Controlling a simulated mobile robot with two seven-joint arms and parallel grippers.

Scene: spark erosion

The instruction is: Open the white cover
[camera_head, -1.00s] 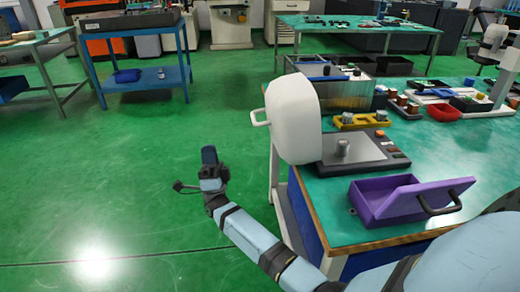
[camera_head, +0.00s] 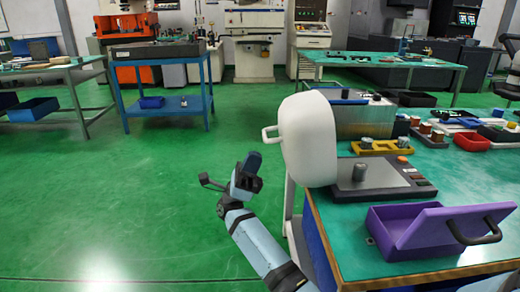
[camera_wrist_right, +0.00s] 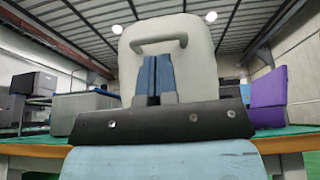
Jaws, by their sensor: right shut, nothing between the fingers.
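The white cover (camera_head: 308,140) is a rounded shell standing raised at the left end of a dark base unit (camera_head: 378,182). The base's top, with a metal cylinder and buttons, is exposed to its right. The cover's loop handle (camera_head: 269,134) sticks out on its left side. My right gripper (camera_head: 252,162) is shut and empty, left of the cover and a little below the handle, apart from it. In the right wrist view the blue fingers of the right gripper (camera_wrist_right: 155,60) show in front of the cover (camera_wrist_right: 200,65), tips just below the handle (camera_wrist_right: 158,42). My left gripper is out of view.
A purple bin (camera_head: 400,240) with a tilted lid and dark handle sits at the front of the green-topped table (camera_head: 340,255). A yellow holder (camera_head: 380,147) and a red tray (camera_head: 472,142) lie behind. The green floor left of the table is clear.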

